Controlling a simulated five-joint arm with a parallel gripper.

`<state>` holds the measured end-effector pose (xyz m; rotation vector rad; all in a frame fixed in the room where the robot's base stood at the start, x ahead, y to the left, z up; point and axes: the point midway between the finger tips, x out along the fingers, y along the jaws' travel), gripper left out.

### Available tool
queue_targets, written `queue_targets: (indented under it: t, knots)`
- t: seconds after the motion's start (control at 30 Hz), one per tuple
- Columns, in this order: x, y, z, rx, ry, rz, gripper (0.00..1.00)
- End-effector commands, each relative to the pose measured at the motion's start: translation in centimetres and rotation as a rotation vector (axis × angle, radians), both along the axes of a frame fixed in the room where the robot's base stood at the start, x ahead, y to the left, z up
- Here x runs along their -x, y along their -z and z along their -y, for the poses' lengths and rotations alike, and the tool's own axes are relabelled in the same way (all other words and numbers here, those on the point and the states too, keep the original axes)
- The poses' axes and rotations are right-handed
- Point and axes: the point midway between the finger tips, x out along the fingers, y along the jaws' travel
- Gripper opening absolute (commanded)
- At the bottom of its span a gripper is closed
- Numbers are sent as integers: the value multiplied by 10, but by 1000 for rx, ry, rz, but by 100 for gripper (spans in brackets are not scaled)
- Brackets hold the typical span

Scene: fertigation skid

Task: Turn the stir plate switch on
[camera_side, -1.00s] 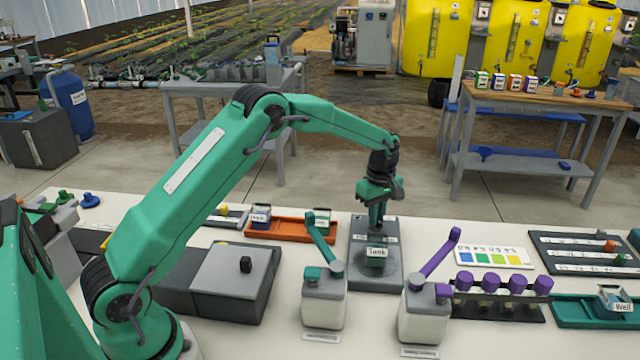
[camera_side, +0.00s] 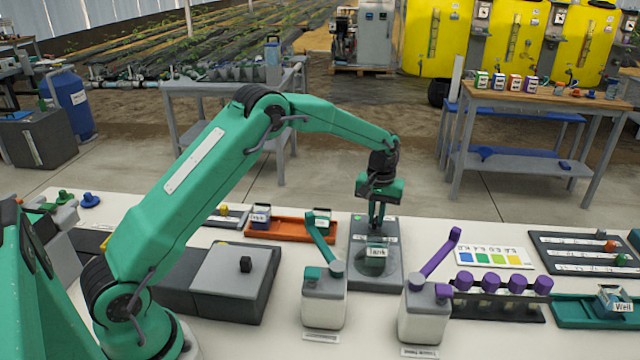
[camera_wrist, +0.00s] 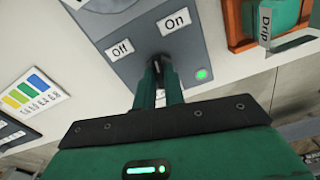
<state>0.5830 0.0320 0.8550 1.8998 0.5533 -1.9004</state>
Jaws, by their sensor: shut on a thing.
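The stir plate (camera_side: 390,275) is a dark grey slab on the white bench in the side view, with a vessel labelled "Tank" (camera_side: 376,253) on its near part. In the wrist view, its panel (camera_wrist: 128,68) carries an "Off" label (camera_wrist: 119,49) and an "On" label (camera_wrist: 174,22). A green light (camera_wrist: 202,74) glows on the On side. My gripper (camera_side: 377,228) is over the plate's far part. In the wrist view my gripper (camera_wrist: 158,72) is shut on the dark switch (camera_wrist: 155,61) between the labels. The fingers hide much of the switch, so its exact tilt is unclear.
Two white bottles with a teal (camera_side: 324,300) and a purple pump arm (camera_side: 423,312) stand close in front. An orange tray (camera_side: 290,237) is at the left, and a colour chart (camera_side: 490,257) and purple-capped vials (camera_side: 500,285) at the right.

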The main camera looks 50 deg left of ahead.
Motion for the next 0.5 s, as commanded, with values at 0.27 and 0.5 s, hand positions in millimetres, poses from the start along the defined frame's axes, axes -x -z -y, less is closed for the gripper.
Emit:
queue_targets:
  t: [0.27, 0.5]
  knots:
    - [0, -2, 0, 0, 260, 0, 0]
    - [0, -2, 0, 0, 445, 0, 0]
